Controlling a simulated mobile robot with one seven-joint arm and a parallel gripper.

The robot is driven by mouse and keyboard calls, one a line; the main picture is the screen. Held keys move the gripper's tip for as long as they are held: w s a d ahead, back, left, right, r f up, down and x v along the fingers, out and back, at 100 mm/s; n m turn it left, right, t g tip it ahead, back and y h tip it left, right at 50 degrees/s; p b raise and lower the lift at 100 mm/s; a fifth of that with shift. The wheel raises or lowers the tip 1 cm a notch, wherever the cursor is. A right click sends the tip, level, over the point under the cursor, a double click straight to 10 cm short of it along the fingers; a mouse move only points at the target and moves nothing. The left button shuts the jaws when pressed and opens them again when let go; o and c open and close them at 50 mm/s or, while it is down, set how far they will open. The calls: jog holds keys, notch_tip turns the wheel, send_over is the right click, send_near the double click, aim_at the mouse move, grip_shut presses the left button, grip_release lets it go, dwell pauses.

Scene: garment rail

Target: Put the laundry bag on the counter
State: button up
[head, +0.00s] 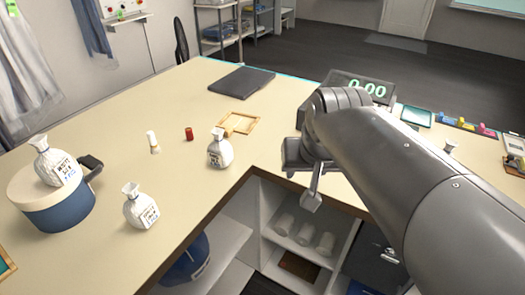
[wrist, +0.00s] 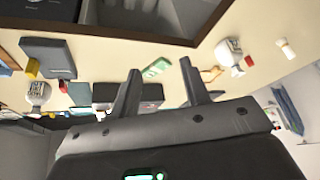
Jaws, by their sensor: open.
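No thing is clearly marked as the laundry bag. A rounded blue thing (head: 187,262) sits in the open space under the counter (head: 110,190), partly cut off by the counter edge; I cannot tell if it is the bag. Several white, narrow-necked, labelled containers stand on top: one (head: 219,149) near the inner corner, one (head: 141,207) nearer, and one (head: 55,163) on a blue tub with a cream lid (head: 55,207). My gripper (head: 313,192) is right of the inner corner, fingers down; in the wrist view its fingers (wrist: 160,70) are apart with nothing between.
A dark folded item (head: 242,80), a small wooden tray (head: 239,121), a red cylinder (head: 189,133) and a display reading 0:00 (head: 365,87) are on the counter. Shelves below hold white rolls (head: 304,234). The counter's left middle has bare room.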

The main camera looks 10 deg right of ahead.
jog(key=s+a+f+n, duration=0.2)
jog(key=s+a+f, duration=0.1)
jog(key=s+a, duration=0.1)
jog(key=shift+s+a+f+n+y, duration=0.25)
jog(key=shift+s+n+y, duration=0.05)
jog(key=shift+s, duration=0.25)
